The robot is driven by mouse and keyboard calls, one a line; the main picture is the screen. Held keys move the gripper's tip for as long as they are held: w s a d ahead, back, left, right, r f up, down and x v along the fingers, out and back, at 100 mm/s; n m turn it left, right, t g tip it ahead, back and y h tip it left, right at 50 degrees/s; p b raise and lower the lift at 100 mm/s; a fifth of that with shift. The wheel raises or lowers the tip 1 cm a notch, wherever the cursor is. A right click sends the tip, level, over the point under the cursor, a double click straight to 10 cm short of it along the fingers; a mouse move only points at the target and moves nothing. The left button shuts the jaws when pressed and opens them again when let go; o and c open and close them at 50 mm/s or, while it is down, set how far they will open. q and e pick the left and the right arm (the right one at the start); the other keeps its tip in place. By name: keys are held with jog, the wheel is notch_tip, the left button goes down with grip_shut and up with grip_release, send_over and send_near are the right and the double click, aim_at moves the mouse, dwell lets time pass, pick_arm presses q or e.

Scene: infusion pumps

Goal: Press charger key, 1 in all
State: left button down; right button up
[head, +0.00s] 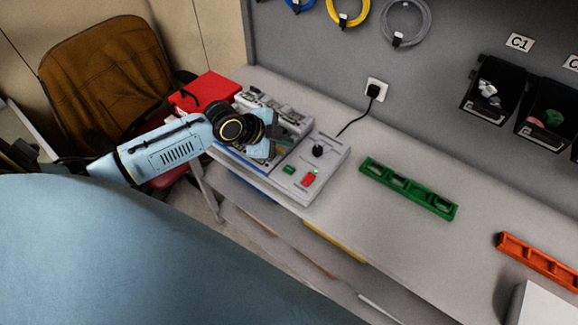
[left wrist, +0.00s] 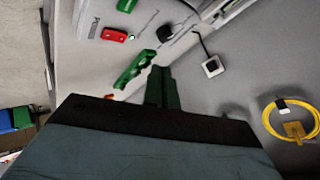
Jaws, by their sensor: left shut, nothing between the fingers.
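The charger (head: 327,160) is a pale box on the bench, with a black knob (head: 318,151), a small green key (head: 316,170) and a red key (head: 309,180) on top. In the left wrist view the red key (left wrist: 114,35) and green key (left wrist: 127,5) show at the upper left. My left gripper (head: 274,128) is to the left of the charger in the head view, over the neighbouring device, apart from the keys. Its fingers (left wrist: 162,88) are shut and empty. Which key the task means cannot be told. My right gripper is not in view.
A green rack (head: 408,188) lies right of the charger, and an orange rack (head: 540,262) farther right. A black cord runs to a wall socket (head: 376,91). A red box (head: 205,90) is at the bench's left end. Bench between the racks is clear.

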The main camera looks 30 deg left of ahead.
aim_at(285, 170)
pick_arm(q)
notch_tip(285, 170, down, 8)
jog(key=b, duration=0.5)
jog(key=shift+f+b, duration=0.2)
jog(key=shift+b, duration=0.1)
dwell(1.6)
jog(key=shift+f, duration=0.4)
jog(key=shift+f+b, duration=0.4)
jog(key=shift+b, duration=0.15)
dwell(0.4)
jog(key=shift+r, duration=0.1)
jog(key=shift+r+p, duration=0.75)
